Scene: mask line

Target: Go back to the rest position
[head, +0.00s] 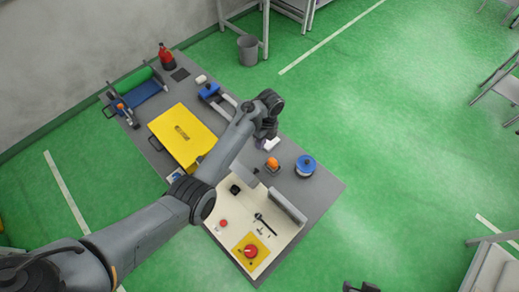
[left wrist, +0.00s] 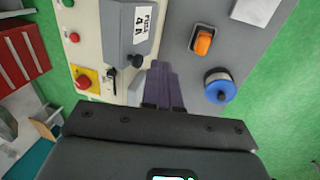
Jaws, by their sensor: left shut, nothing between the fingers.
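My left arm reaches from the lower left across the grey table (head: 318,190). My left gripper (head: 266,133) hangs over the middle of the table, beyond the cream control panel (head: 228,240). In the left wrist view its fingers (left wrist: 163,85) are together with nothing between them. A dark shape at the bottom edge of the head view looks like the tip of my right gripper (head: 361,287); its fingers cannot be made out.
Near the gripper are an orange part (head: 272,164), a blue-topped round container (head: 305,166) and a white block (head: 270,144). A yellow case (head: 182,132) lies left of the arm. The panel bears a red knob on yellow (head: 251,251).

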